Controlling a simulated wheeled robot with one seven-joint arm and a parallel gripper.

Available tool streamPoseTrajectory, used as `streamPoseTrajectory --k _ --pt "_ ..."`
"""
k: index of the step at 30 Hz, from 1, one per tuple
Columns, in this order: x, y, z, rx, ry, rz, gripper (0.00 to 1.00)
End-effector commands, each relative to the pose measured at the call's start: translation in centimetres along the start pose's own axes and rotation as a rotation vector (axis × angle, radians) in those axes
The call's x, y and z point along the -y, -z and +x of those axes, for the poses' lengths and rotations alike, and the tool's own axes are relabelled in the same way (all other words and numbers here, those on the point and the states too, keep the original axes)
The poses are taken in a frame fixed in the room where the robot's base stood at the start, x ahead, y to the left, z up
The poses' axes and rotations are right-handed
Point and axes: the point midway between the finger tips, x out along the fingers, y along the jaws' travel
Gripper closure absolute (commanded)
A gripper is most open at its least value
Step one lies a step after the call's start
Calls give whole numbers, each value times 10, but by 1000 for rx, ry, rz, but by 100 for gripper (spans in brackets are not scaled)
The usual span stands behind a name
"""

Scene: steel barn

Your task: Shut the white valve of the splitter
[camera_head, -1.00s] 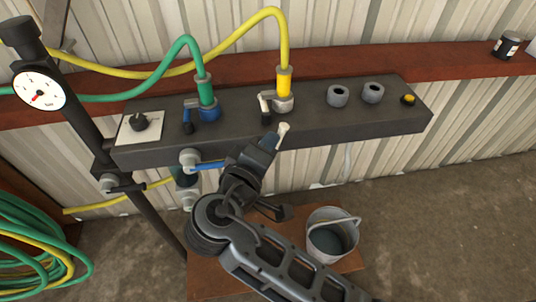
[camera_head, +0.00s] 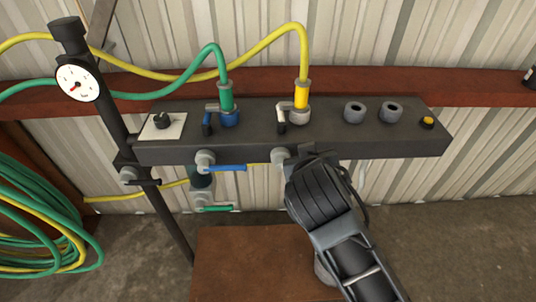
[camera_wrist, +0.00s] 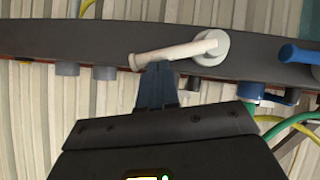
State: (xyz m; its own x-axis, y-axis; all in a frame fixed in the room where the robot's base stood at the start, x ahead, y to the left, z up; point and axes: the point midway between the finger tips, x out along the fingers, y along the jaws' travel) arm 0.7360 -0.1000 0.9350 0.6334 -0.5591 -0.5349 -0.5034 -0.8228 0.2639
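The splitter (camera_head: 385,148) is a long dark grey bar in front of the corrugated wall. The white valve shows its pale round hub (camera_head: 280,158) on the bar's front in the head view; my gripper (camera_head: 306,151) hides its lever there. In the wrist view the white lever (camera_wrist: 170,53) runs left from its hub (camera_wrist: 211,46), nearly along the bar with a slight tilt. My gripper (camera_wrist: 158,72) has its dark fingers together, just at the lever near its free end. I cannot tell whether they touch it.
The blue-handled valve (camera_head: 222,168) is left of the white one, with a green-handled valve (camera_head: 215,208) below it. Green (camera_head: 226,92) and yellow (camera_head: 303,68) hoses rise from the bar's top. A pressure gauge (camera_head: 77,83) is at the left. A brown surface (camera_head: 240,260) lies below.

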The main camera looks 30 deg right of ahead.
Motion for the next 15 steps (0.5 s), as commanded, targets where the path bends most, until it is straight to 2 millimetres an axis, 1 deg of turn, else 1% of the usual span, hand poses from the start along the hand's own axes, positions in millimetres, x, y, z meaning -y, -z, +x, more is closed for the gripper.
streamPoseTrajectory --k 1,8,15 --pt "-3 -4 2 2 18 31 100" --pt "-6 -12 8 1 104 158 100" --pt "-7 -17 11 0 103 153 100"
